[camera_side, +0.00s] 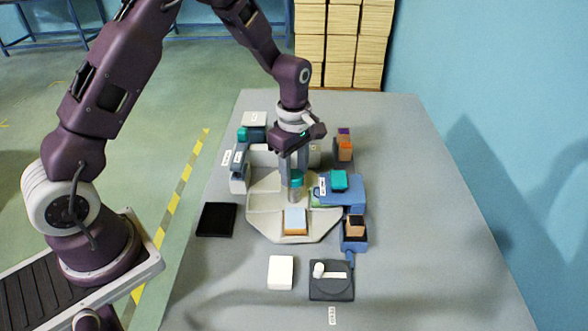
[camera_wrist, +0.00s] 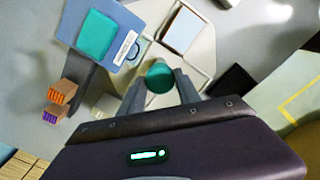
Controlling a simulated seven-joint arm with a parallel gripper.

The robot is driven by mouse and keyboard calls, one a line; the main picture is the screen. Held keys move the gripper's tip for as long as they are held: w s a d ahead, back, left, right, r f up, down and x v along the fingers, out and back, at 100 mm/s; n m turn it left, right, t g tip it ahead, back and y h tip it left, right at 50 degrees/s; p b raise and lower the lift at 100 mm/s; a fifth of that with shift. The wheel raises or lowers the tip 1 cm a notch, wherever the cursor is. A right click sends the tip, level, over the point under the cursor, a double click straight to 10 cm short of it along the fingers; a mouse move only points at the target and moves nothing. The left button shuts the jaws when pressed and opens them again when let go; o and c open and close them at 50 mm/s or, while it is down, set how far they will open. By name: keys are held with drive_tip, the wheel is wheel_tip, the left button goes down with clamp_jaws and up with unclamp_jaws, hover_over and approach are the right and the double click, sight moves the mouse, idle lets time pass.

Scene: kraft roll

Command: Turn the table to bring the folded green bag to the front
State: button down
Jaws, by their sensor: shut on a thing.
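The table is a pale many-sided turntable (camera_side: 265,222) with raised dividers; it also shows in the wrist view (camera_wrist: 203,50). A grey post with a teal knob (camera_wrist: 160,77) stands at its middle. My gripper (camera_side: 296,178) is shut on this knob, one finger on each side in the wrist view. A light-blue-topped block with tan sides (camera_side: 295,220) lies in the front compartment. A thin green piece (camera_side: 314,199), possibly the folded green bag, shows right of the post, mostly hidden by a blue stand. Compartments behind the post are partly hidden by my gripper.
The blue stand (camera_side: 353,192) with a teal pad (camera_side: 339,180) overhangs the turntable's right side. A black tray (camera_side: 216,219) lies left. A white block (camera_side: 281,272) and a dark device (camera_side: 331,281) lie in front. The far-right tabletop is clear.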

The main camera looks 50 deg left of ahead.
drive_tip(key=shift+n, duration=6.5)
drive_tip(key=shift+w+r+n, duration=0.1)
drive_tip(key=shift+n, duration=2.2)
drive_tip(key=c, duration=0.9)
unclamp_jaws()
drive_tip(key=shift+o, duration=0.2)
